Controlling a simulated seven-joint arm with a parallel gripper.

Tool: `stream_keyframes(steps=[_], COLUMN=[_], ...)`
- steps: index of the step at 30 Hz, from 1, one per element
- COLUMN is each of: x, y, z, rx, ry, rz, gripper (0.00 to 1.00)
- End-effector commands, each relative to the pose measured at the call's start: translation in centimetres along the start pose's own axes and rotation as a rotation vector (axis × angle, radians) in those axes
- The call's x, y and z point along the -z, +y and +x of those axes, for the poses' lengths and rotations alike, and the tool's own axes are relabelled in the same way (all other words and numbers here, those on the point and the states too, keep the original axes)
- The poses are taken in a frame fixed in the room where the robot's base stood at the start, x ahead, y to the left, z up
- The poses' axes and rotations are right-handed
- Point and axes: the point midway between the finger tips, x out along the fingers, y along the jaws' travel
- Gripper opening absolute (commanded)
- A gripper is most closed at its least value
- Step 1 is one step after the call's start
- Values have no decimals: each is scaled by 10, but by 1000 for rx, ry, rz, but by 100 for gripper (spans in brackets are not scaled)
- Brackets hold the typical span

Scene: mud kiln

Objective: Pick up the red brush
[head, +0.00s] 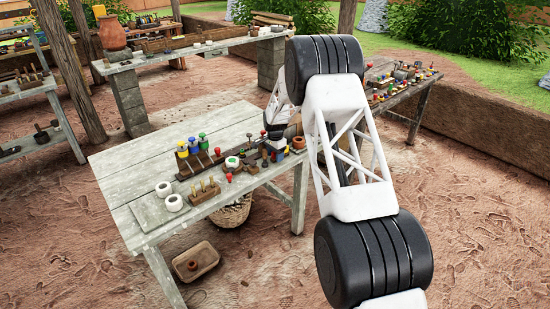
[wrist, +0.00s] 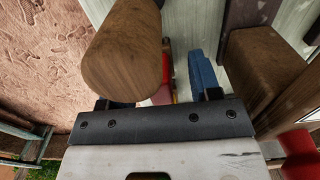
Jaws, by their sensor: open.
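My gripper (wrist: 163,88) points down at the near right part of the wooden table (head: 130,160), low among the tools. Its blue fingers are apart. In the wrist view a thick wooden cylinder (wrist: 125,65) covers most of the left finger. In the head view the gripper (head: 273,153) is partly hidden among small objects, and I cannot pick out the brush for certain.
Close around the gripper stand a brown wooden block (wrist: 262,65), another red object (wrist: 300,152) and a red pot (head: 298,143). The table's back left is bare.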

Motion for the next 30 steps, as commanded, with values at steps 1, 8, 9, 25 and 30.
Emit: stream_keyframes(steps=[1, 8, 9, 25, 30], x=[0, 0, 0, 0, 0], y=[0, 0, 0, 0, 0], z=[3, 8, 8, 8, 8], rx=[0, 1, 1, 1, 1], ry=[0, 1, 1, 0, 0], rz=[0, 0, 0, 0, 0], gripper=[57, 57, 57, 39, 13])
